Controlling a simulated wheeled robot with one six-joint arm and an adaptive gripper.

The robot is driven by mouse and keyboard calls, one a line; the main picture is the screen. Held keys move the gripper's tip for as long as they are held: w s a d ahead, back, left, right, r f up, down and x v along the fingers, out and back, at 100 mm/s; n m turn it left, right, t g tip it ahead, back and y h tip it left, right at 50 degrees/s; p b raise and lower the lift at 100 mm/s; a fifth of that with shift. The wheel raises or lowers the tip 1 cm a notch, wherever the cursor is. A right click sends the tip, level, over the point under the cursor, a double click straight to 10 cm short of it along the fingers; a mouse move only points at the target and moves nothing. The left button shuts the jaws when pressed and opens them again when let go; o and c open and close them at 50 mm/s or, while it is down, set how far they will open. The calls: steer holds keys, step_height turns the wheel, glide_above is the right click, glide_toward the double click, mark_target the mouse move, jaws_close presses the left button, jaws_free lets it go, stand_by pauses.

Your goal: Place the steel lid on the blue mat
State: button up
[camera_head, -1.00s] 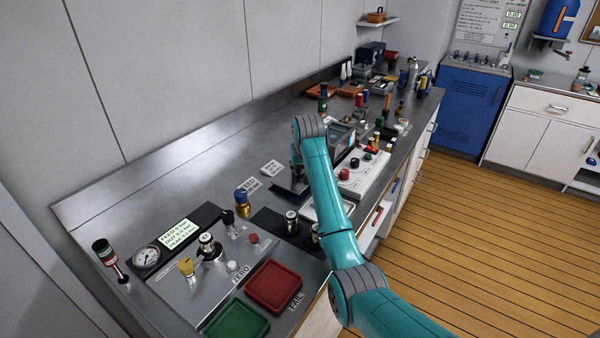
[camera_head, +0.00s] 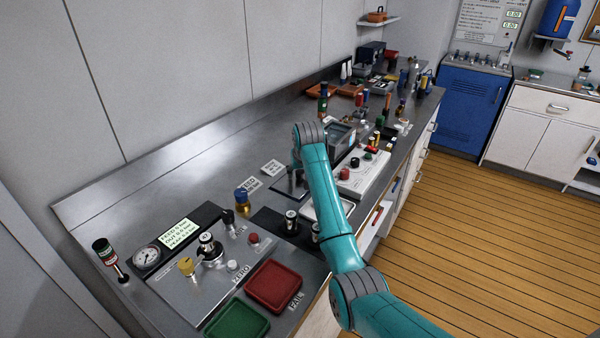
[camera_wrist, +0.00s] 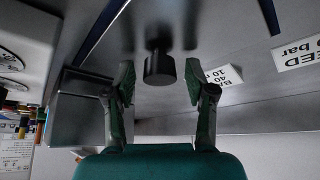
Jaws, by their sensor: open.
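The steel lid (camera_wrist: 205,25) shows in the wrist view as a grey metal plate with a dark round knob (camera_wrist: 159,66) standing up from it. Dark blue strips of the blue mat (camera_wrist: 104,27) show on both sides of the plate, so the lid appears to lie on the mat. In the head view the blue mat (camera_head: 277,190) shows as a dark edge on the bench, partly behind my arm. My gripper (camera_wrist: 159,82) is open, its fingers on either side of the knob and apart from it. In the head view my gripper is mostly hidden.
A label card (camera_wrist: 221,75) lies close to the right finger. A dark box-like instrument (camera_wrist: 80,105) stands left of my gripper. In the head view, a valve panel (camera_head: 195,285), a red tray (camera_head: 273,286) and a green tray (camera_head: 237,320) are nearer. Bare bench lies toward the wall.

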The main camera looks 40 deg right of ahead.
steer(key=v, duration=1.2)
steer(key=shift+s, duration=0.1)
